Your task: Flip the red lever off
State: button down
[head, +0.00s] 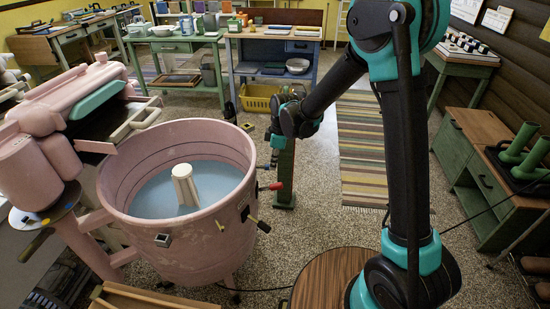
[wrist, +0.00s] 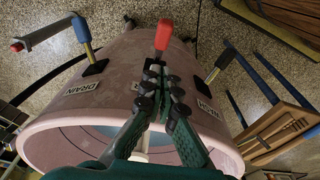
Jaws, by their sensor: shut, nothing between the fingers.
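The red lever (wrist: 163,36) stands out from the side of the pink washer tub (wrist: 60,140) in the wrist view. My gripper (wrist: 161,76) is shut and empty, with its fingertips just short of the lever's base; I cannot tell whether they touch it. In the head view the red lever (head: 274,186) sticks out at the right of the tub (head: 185,245), and my gripper (head: 273,160) is just above it. The fingers hide most of the label at the lever.
A green post (head: 284,172) stands behind my gripper. A round wooden stool top (head: 325,280) is in front. The striped rug (head: 372,150) is clear.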

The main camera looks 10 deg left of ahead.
aim_at(274, 185)
jog(key=f, duration=0.6)
jog(key=shift+d+f, duration=0.2)
jog(key=shift+f, duration=0.15)
jog(key=shift+d+f, duration=0.15)
jog(key=shift+f, duration=0.45)
jog(key=shift+w, duration=0.15)
